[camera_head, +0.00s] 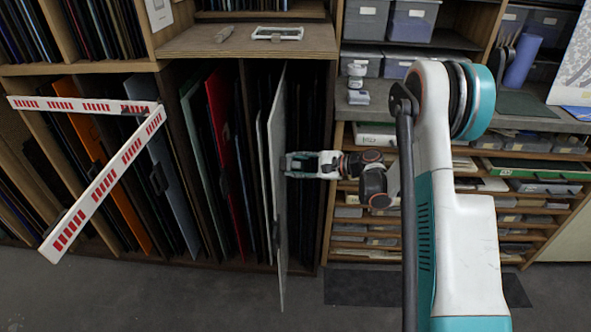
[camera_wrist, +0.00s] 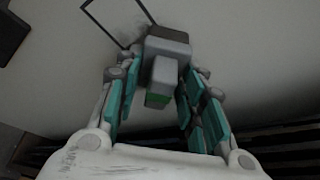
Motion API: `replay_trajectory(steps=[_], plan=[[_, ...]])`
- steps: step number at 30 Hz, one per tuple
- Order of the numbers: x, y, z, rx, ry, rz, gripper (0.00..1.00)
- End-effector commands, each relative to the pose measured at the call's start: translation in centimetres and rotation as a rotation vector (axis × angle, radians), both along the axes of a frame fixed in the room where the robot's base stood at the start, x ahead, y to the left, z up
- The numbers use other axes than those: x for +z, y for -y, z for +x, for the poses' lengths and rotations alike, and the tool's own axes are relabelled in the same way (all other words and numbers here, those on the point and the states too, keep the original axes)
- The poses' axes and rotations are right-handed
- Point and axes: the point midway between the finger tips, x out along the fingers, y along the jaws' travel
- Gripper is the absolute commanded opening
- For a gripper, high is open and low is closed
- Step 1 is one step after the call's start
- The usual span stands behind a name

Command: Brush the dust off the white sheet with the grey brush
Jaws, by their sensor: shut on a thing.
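The white sheet (camera_head: 277,140) stands upright and nearly edge-on in the head view, partly out of the rack. Its pale face (camera_wrist: 265,60) fills most of the wrist view. A thin dark square outline lies on it at the top, with a grey dusty smudge near its lower right corner. My gripper (camera_head: 291,163) is at the right side of the sheet. It is shut on the grey brush (camera_wrist: 168,47), a grey block with a green band between the fingers. The brush head is close to the sheet beside the smudge; I cannot tell whether it touches.
A rack (camera_head: 245,130) of coloured upright sheets stands on the left, with a red-and-white folding barrier (camera_head: 105,185) in front. A wooden shelf top (camera_head: 240,42) holds small items. Drawers and a counter (camera_head: 515,118) are behind my arm. The grey floor in front is mostly clear.

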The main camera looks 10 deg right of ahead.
Motion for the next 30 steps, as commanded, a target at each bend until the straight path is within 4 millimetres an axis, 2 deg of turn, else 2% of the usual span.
replay_trajectory(steps=[16, 30], plan=[[0.0, 0.8, 3.6, 0.0, 0.0, 0.0, 0.17], [0.0, 1.3, 3.7, 0.0, 0.0, 0.0, 0.17]])
